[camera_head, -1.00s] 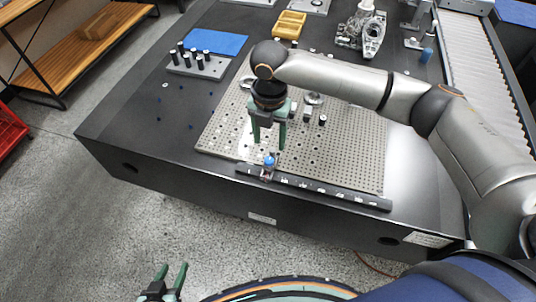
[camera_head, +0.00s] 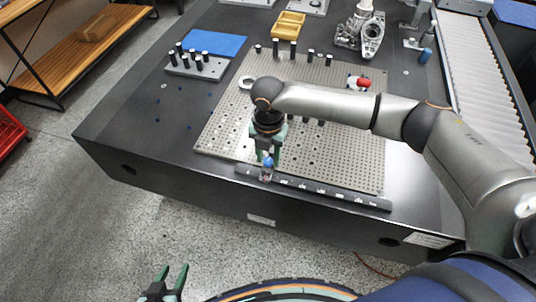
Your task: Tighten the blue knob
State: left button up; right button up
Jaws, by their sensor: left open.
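The blue knob (camera_head: 268,160) tops a small clamp-like fixture at the front-left edge of the perforated plate, by the dark labelled strip (camera_head: 330,191). My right gripper (camera_head: 268,158) points down over the knob, with its green fingers to either side of it. The fingers look apart; contact with the knob cannot be made out. My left gripper (camera_head: 174,270) is open and empty at the bottom of the picture, in front of the table and far from the knob.
The perforated plate (camera_head: 225,130) lies on the dark table. A red-topped part (camera_head: 363,82) sits at its right. A peg block (camera_head: 200,68), blue mat (camera_head: 215,44) and yellow tray (camera_head: 289,25) lie behind. The table's left front is mostly clear.

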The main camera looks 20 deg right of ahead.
grip_shut()
jog(key=shift+r+m+p, duration=0.2)
jog(key=shift+m+p, duration=0.2)
jog(key=shift+p, duration=0.25)
jog(key=m+p, duration=0.5)
jog(key=p, duration=0.2)
jog(key=shift+r, duration=0.1)
jog(key=m+p, duration=0.1)
jog(key=m, duration=0.1)
jog(key=shift+m+p, duration=0.3)
jog(key=shift+m, duration=0.1)
jog(key=shift+w+f+m+p, duration=0.1)
jog(key=shift+f+m+p, duration=0.15)
jog(key=shift+m, duration=0.65)
jog(key=shift+o, duration=2)
grip_release()
